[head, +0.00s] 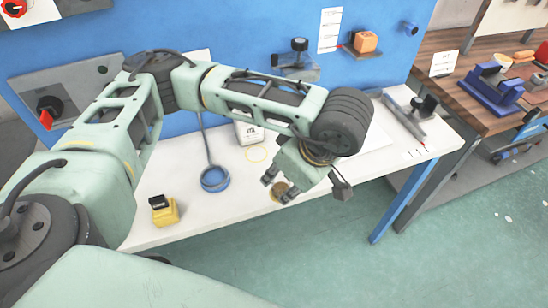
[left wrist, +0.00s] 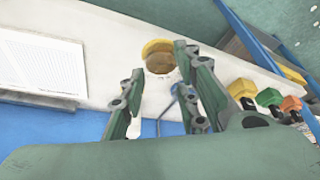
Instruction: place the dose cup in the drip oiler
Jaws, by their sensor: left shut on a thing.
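The dose cup, a small brass-coloured round cup (head: 280,189), is between the fingertips of my left gripper (head: 279,189), above the white bench. My left gripper is shut on it. In the left wrist view the cup (left wrist: 158,58) shows its open mouth between the two fingers (left wrist: 155,80). I cannot tell for sure which thing is the drip oiler. My right gripper is not in view.
An orange block (head: 366,41) sits on the panel's shelf.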

